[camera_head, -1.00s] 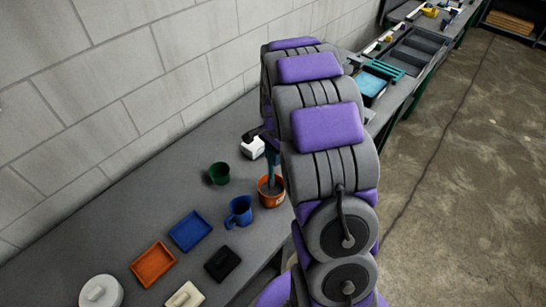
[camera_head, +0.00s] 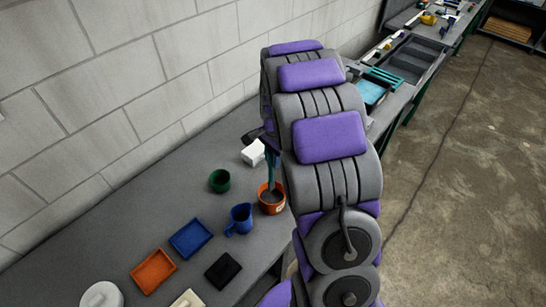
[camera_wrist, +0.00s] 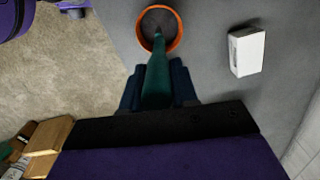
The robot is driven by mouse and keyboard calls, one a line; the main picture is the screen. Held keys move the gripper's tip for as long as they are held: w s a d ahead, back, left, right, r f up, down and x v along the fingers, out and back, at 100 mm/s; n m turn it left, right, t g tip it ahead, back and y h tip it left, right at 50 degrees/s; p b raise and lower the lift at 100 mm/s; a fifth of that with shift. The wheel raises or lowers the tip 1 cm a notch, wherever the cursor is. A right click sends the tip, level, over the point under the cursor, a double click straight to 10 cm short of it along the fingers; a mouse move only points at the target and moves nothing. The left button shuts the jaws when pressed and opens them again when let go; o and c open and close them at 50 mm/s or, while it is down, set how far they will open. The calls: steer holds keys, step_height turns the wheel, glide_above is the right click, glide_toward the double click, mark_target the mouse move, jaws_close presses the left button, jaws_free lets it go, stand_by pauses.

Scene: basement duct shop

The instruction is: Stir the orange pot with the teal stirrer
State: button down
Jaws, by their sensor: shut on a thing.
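The orange pot (camera_head: 272,204) stands on the grey bench, left of my arm, and holds something dark grey. It also shows at the top of the wrist view (camera_wrist: 173,19). My gripper (camera_wrist: 158,85) is shut on the teal stirrer (camera_wrist: 157,68), which points away from the jaws to the pot. The stirrer's dark tip lies within the pot's rim in the wrist view. In the head view the stirrer (camera_head: 271,172) comes down into the pot from above. My arm hides most of the gripper there. How deep the tip sits cannot be told.
A white box (camera_head: 254,152), a green cup (camera_head: 219,181) and a blue jug (camera_head: 239,219) stand near the pot. Blue (camera_head: 190,238) and orange (camera_head: 153,271) trays and a black block (camera_head: 222,270) lie nearer. The block wall (camera_head: 110,90) bounds the bench.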

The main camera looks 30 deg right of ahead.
steer(key=shift+r+p, duration=0.85)
steer(key=shift+r, duration=1.65)
steer(key=shift+f, duration=0.15)
